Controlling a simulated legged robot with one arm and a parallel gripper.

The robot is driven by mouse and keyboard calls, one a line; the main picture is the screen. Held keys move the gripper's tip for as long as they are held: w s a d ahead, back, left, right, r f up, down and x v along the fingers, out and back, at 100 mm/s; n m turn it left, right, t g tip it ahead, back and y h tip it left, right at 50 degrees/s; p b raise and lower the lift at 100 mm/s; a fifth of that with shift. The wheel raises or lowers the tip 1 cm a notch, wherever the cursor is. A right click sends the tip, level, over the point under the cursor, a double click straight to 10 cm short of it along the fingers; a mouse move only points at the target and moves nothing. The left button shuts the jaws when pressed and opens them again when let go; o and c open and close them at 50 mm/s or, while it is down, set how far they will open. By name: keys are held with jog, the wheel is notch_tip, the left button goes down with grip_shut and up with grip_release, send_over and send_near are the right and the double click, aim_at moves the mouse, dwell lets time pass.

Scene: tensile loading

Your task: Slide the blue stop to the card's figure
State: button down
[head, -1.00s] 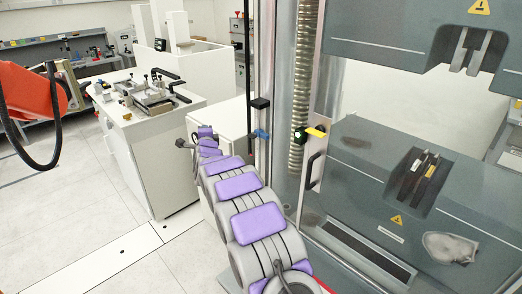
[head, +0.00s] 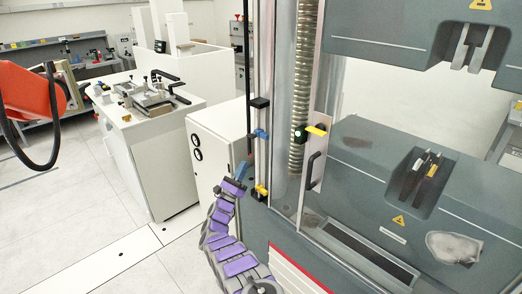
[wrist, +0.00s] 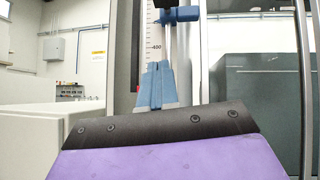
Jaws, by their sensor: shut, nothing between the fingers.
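The blue stop (head: 260,134) sits on a thin upright rod at the left side of the testing machine, below a black stop (head: 259,103) and above a yellow-and-black one (head: 261,192). In the wrist view the blue stop (wrist: 180,15) is at the top, beside a white scale (wrist: 155,28) marked 400. My gripper (head: 241,171) is shut and empty, below and left of the blue stop and apart from it in the head view. Its blue fingers (wrist: 157,72) point up beneath the stop in the wrist view. I cannot make out the card or its figure.
The grey testing machine (head: 440,200) fills the right, with a door handle (head: 314,170) near the rod. A white cabinet (head: 205,150) stands behind my gripper. A workbench with a fixture (head: 150,100) is at the left. Floor is clear at the lower left.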

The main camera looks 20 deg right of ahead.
aim_at(262, 134)
jog(key=s+f+m+g+h, duration=0.2)
jog(key=s+f+m+g, duration=0.1)
jog(key=s+m+g, duration=0.1)
jog(key=b+x, duration=0.2)
jog(key=x, duration=0.8)
jog(key=shift+w+r, duration=0.25)
jog(key=shift+r, duration=0.3)
jog(key=shift+r+b, duration=0.35)
jog(key=shift+r, duration=1.4)
